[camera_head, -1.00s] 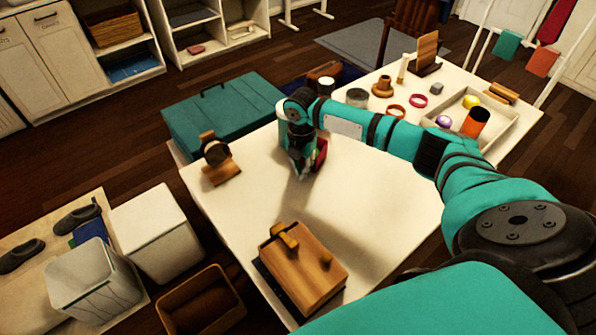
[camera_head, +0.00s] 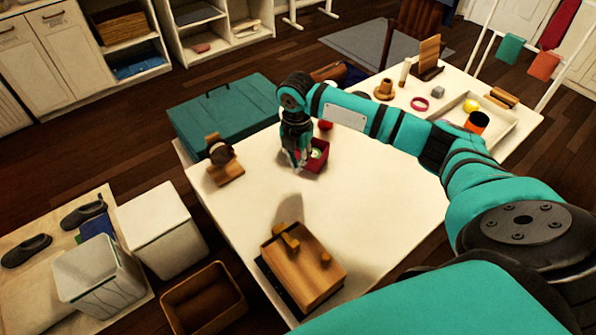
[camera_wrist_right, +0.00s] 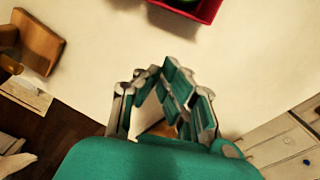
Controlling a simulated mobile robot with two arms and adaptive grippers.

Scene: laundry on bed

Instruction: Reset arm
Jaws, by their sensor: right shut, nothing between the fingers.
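My right arm reaches in from the right over the white table (camera_head: 370,225). My right gripper (camera_head: 299,166) points down just left of a small red box (camera_head: 321,164). A green and white round thing (camera_head: 317,153) shows in the box. In the right wrist view my gripper (camera_wrist_right: 158,72) has its fingers together and holds nothing. The red box's edge (camera_wrist_right: 212,8) shows at the top there, apart from the fingers. I cannot tell the gripper's exact height over the table. My left gripper is in neither view.
A wooden box (camera_head: 302,268) stands at the table's near edge. A wooden stand with a dark round thing (camera_head: 223,158) is at the left corner. A teal chest (camera_head: 225,115) lies beyond. A tray (camera_head: 505,143) and several small items occupy the back right. The table's middle is clear.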

